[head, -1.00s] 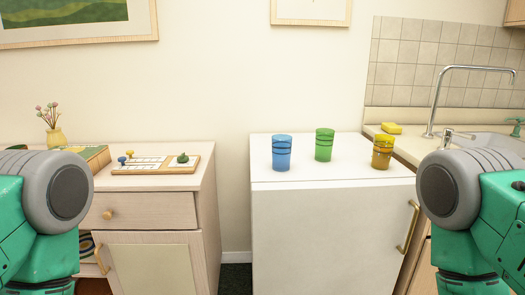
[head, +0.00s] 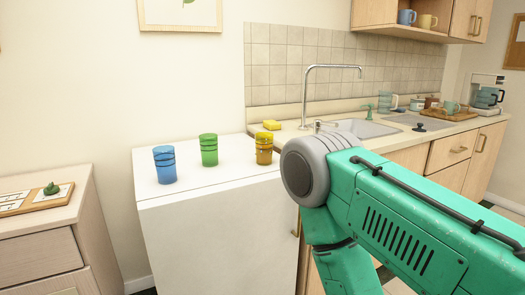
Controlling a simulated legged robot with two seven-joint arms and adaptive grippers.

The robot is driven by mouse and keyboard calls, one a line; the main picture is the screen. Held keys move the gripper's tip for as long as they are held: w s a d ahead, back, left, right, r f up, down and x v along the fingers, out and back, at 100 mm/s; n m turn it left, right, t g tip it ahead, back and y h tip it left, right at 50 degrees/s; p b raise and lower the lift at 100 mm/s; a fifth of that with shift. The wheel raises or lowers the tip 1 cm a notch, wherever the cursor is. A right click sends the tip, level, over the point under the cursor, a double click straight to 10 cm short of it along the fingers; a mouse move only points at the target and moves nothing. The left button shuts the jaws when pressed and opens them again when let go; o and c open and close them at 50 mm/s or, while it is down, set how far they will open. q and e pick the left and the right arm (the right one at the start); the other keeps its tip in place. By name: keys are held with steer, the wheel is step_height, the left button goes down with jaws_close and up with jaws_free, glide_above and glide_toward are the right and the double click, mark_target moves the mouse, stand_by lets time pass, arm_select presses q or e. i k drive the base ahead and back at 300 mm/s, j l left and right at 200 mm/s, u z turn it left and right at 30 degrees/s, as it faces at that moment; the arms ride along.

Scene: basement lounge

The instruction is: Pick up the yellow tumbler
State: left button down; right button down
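The yellow tumbler (head: 264,148) stands upright on the right side of the white cabinet top (head: 205,190), close to the counter edge. It is amber-yellow with dark bands. A green tumbler (head: 209,150) stands to its left, and a blue tumbler (head: 165,165) stands further left and nearer the front. All three are apart. My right arm comes in from the right, with its grey joint just in front of and right of the yellow tumbler in the picture. Neither of my grippers is in view.
A yellow sponge (head: 272,125) lies on the counter behind the tumbler. A tall curved tap (head: 306,95) and sink (head: 365,128) are to the right. A wooden dresser (head: 45,235) with a board game stands left, across a gap. The cabinet's front area is clear.

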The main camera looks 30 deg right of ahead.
mark_target(264, 141)
steer(key=i+l, duration=0.1)
steer(key=l, duration=0.35)
steer(key=i+l, duration=0.1)
steer(key=l, duration=0.4)
steer(key=i+l, duration=0.1)
steer(key=l, duration=0.35)
steer(key=i+l+u, duration=0.1)
steer(key=l, duration=0.4)
